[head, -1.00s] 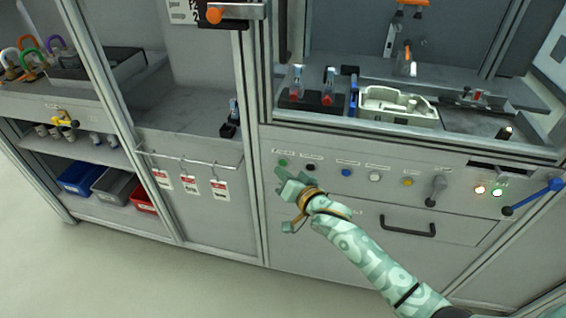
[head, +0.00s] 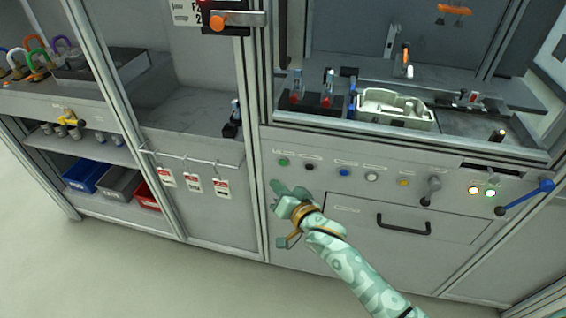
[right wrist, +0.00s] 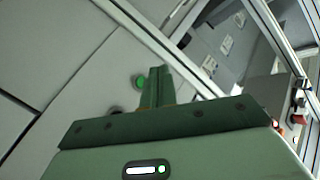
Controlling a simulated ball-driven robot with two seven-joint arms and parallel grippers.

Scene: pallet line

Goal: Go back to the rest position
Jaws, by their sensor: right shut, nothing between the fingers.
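My right gripper (head: 278,191) is shut and empty in front of the grey control panel, below and a little left of the green button (head: 284,161). In the right wrist view its closed fingers (right wrist: 156,88) point at the panel, with the green button (right wrist: 138,82) just left of the fingertips. The fingers look apart from the panel, though the exact gap is hard to tell. My left gripper is not in view.
A button row with black (head: 309,166), blue (head: 344,172) and yellow (head: 403,182) buttons runs right. A drawer handle (head: 404,226) and a blue lever (head: 526,197) stick out. Tags (head: 193,183) hang from a rail at left. The floor in front is clear.

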